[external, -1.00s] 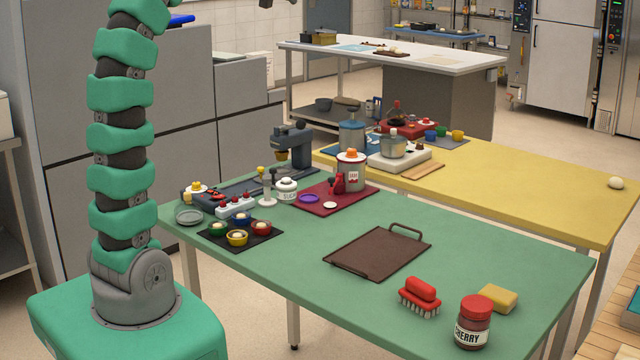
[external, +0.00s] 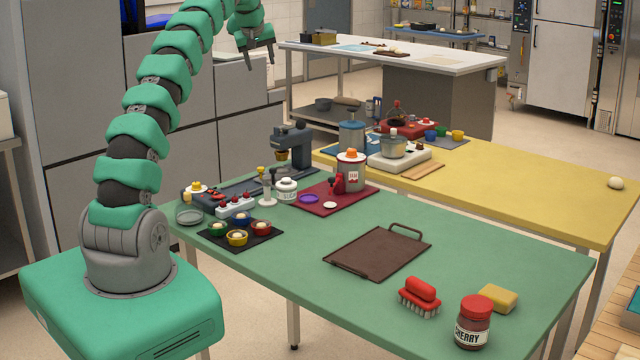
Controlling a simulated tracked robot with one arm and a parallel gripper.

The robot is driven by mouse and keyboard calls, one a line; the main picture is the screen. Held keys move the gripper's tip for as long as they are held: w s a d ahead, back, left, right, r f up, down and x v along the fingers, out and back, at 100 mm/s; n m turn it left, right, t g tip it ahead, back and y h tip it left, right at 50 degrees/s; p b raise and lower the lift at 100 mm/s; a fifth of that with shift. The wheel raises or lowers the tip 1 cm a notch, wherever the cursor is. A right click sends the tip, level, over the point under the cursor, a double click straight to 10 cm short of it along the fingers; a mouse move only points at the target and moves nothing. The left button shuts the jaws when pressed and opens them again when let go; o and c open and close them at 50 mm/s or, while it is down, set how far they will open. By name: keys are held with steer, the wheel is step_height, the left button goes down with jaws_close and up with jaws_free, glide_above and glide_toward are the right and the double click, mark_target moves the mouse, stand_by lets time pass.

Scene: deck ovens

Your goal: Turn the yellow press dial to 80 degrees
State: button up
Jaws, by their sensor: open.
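My gripper (external: 260,66) is open and empty. It hangs high at the top of the view with its fingers pointing down, and appears well above the green table's far end. A small yellow knob on a pale round base (external: 196,187) shows at the left of a dark tray on the green table. A dark grey press-like machine (external: 291,148) stands behind it, to the right. I cannot tell for certain which part is the yellow press dial; the parts are too small to read any angle. My gripper is apart from all of them.
The green table (external: 460,255) holds colored cups on a dark mat (external: 215,238), a jam dispenser (external: 351,172) on a red mat, a brown tray (external: 378,252), a red brush (external: 420,294) and a cherry jar (external: 476,324). A yellow table (external: 530,185) adjoins behind.

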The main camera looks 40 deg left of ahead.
steer(key=s+a+f+n+g+h+p, duration=0.1)
steer(key=s+a+f+n+g+p, duration=0.3)
steer(key=a+f, duration=0.9)
steer(key=n+h+b, duration=0.2)
steer(key=n+b, duration=0.1)
steer(key=b, duration=0.4)
glide_above(196, 183)
steer(key=shift+g, duration=0.4)
step_height(196, 183, down, 21)
steer(key=shift+r, duration=0.1)
steer(key=shift+f+b, duration=0.4)
steer(key=shift+f, duration=2)
steer(key=c, duration=0.9)
